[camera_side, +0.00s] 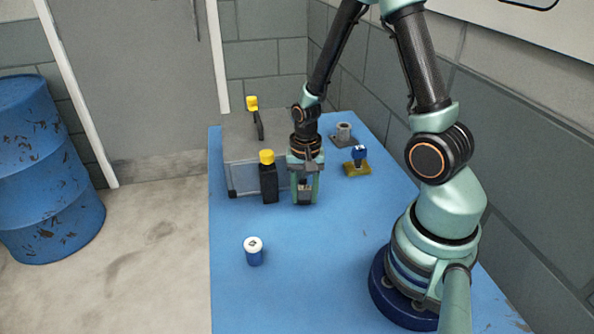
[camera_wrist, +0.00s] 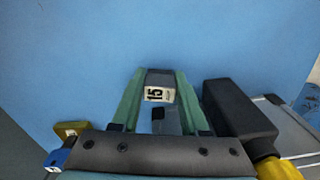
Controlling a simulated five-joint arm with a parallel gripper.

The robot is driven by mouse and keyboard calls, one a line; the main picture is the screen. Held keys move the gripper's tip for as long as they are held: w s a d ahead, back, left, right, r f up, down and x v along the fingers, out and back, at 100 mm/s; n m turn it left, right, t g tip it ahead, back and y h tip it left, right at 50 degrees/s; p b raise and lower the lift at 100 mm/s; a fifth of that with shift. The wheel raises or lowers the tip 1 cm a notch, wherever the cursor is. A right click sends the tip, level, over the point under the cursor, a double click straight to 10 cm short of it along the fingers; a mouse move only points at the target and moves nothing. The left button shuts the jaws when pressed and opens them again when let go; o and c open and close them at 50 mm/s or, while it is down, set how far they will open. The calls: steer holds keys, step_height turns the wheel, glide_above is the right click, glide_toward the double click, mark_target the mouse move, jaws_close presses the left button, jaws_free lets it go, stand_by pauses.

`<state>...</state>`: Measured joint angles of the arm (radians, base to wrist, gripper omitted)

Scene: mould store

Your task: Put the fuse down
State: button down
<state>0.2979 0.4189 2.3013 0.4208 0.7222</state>
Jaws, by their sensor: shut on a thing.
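The fuse (camera_wrist: 159,87) is a dark grey block with a white label reading "15". My gripper (camera_wrist: 152,93) is shut on it, with one green finger on each side. In the side view my gripper (camera_side: 305,192) points down over the blue table, and the fuse (camera_side: 305,186) shows dark and pale between the fingers. The fingertips are low, close to the table top. I cannot tell whether the fuse touches the table.
A black block with a yellow top (camera_side: 269,183) stands just left of my gripper, before a grey case (camera_side: 240,179). A white-topped blue cylinder (camera_side: 254,256) stands in front. The table's middle (camera_side: 320,255) is clear.

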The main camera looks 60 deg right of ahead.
steer(key=shift+f, duration=0.15)
steer(key=shift+c, duration=2.1)
jaws_free()
steer(key=a+r+n+t, duration=0.2)
steer(key=a+r+n, duration=0.2)
steer(key=r, duration=0.7)
steer(key=s+a+r+n+t, duration=0.1)
steer(key=a+r+n+t, duration=0.2)
steer(key=r, duration=0.9)
steer(key=a+n, duration=0.1)
steer(key=n, duration=0.2)
steer(key=shift+a+r, duration=0.25)
steer(key=shift+o, duration=0.5)
steer(key=shift+s+a+r+n+t, duration=0.15)
steer(key=shift+a+r+n+t, duration=0.25)
steer(key=shift+n, duration=0.4)
